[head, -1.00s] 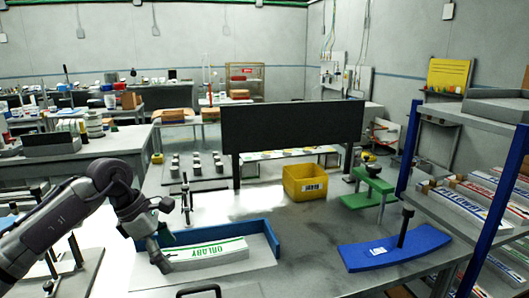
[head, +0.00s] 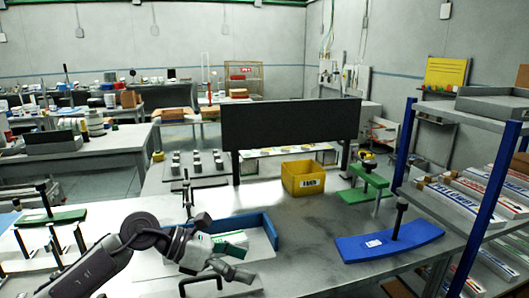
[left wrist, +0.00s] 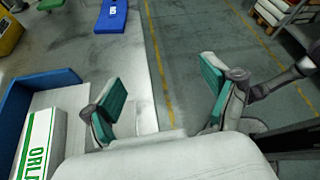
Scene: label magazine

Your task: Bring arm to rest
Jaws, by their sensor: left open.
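My left gripper (head: 240,258) is open and empty, in front of the blue-walled tray (head: 263,229) in the head view. Its two green-padded fingers stand wide apart in the left wrist view (left wrist: 165,97), with only table edge and floor between them. A white label stack with green lettering (left wrist: 38,145) lies in the tray at the left of the left wrist view, apart from the fingers. In the head view my gripper and wrist hide most of this stack. My right gripper is not in view.
A yellow bin (head: 304,179), a green stand (head: 366,187) and a blue curved plate with a black post (head: 390,243) stand on the table. A blue-posted shelf with label packs (head: 452,200) is at the right. A dark panel (head: 290,124) stands behind.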

